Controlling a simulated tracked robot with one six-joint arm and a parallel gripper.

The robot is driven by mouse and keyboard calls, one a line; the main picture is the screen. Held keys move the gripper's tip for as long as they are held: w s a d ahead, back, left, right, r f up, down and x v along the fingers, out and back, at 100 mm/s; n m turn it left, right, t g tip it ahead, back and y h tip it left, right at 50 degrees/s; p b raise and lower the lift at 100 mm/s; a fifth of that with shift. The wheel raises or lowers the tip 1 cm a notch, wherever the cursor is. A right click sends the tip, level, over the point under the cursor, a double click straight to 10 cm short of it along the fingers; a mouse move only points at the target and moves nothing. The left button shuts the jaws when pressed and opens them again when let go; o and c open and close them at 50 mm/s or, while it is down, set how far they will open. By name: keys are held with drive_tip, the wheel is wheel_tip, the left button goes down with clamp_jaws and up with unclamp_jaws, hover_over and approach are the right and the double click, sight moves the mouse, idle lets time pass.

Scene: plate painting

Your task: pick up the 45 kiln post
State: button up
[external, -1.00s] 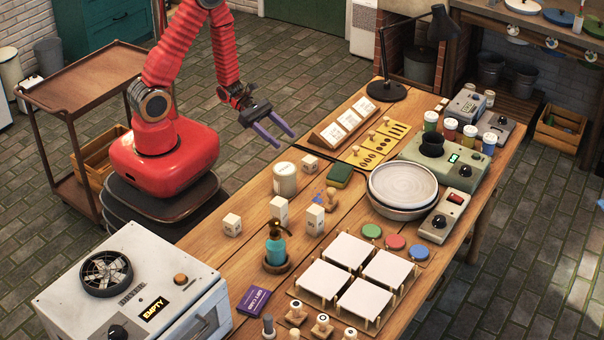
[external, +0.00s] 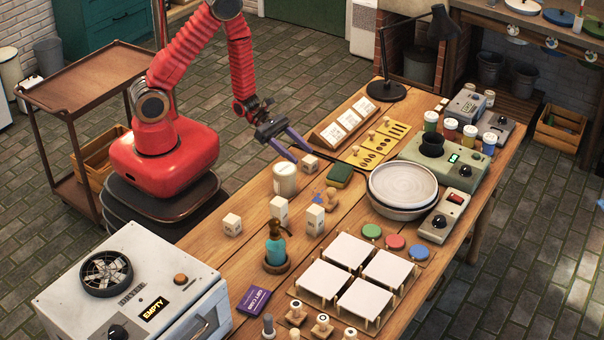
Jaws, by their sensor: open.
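In the picture the fingertips are just above the small back post. I cannot tell the exact height or whether they touch it.
A teal pump bottle (external: 276,247) and a plate stack (external: 402,187) stand nearby.

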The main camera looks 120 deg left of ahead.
sight(310, 159)
drive_tip(key=shift+w+f, duration=0.1)
drive_tip(key=shift+w, duration=0.1)
drive_tip(key=shift+x, duration=2.65)
drive_tip(key=shift+c, duration=0.5)
drive_tip(key=c, duration=1.1)
drive_tip(key=shift+r, duration=0.2)
drive_tip(key=shift+r, duration=4.85)
